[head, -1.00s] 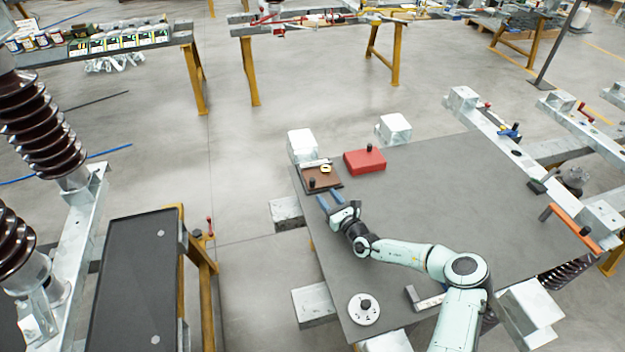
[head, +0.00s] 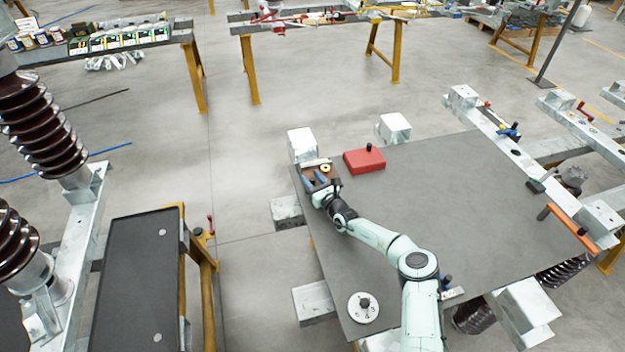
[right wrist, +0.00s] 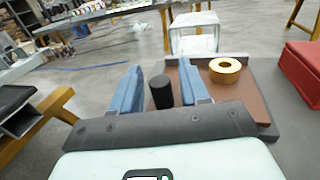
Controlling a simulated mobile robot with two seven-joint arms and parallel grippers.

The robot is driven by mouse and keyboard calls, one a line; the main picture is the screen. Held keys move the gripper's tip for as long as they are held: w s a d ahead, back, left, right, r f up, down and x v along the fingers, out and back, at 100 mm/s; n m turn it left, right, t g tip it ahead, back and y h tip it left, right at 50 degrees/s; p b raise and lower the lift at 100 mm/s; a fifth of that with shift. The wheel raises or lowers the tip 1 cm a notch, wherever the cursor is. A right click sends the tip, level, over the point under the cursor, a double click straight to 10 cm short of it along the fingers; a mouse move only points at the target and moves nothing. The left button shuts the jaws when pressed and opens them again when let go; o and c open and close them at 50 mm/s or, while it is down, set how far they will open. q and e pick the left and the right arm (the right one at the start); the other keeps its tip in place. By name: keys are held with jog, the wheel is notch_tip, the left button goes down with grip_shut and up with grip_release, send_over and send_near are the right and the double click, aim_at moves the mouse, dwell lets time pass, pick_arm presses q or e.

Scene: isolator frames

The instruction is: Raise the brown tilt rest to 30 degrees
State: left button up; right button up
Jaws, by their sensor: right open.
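The brown tilt rest (head: 322,168) lies at the far left corner of the grey table and looks flat. It also shows in the right wrist view (right wrist: 236,98), with a yellow ring (right wrist: 225,70) on its brown plate. Its upright black knob (right wrist: 161,92) stands near the plate's left edge. My right gripper (head: 314,180) is over the near side of the rest. In the right wrist view its blue fingers (right wrist: 163,84) are open, one on each side of the knob, with gaps visible. The fingers partly hide the plate. My left gripper is not in view.
A red block (head: 365,160) with a black knob sits right of the rest. A white numbered dial (head: 364,307) lies at the table's near left edge. An orange-handled bar (head: 570,228) is at the right edge. The table's middle (head: 440,190) is clear.

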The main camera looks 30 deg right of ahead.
jog(key=shift+c, duration=0.3)
grip_shut()
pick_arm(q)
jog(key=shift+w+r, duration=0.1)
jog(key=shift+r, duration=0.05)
pick_arm(e)
jog(key=shift+w+r, duration=0.15)
jog(key=shift+r, duration=0.5)
jog(key=shift+w+d+r+p, duration=0.15)
jog(key=shift+w+r+p, duration=0.25)
jog(key=shift+r, duration=0.5)
jog(key=shift+w+d+r, duration=0.15)
jog(key=shift+w+r, duration=0.4)
jog(key=shift+r, duration=0.05)
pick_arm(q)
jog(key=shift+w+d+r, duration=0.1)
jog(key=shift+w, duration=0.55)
pick_arm(e)
jog(key=shift+w+d+r, duration=0.1)
jog(key=shift+w+r, duration=0.15)
jog(key=shift+w, duration=0.05)
jog(key=shift+w+d+r, duration=0.1)
jog(key=shift+w+r, duration=0.05)
jog(key=shift+w, duration=0.1)
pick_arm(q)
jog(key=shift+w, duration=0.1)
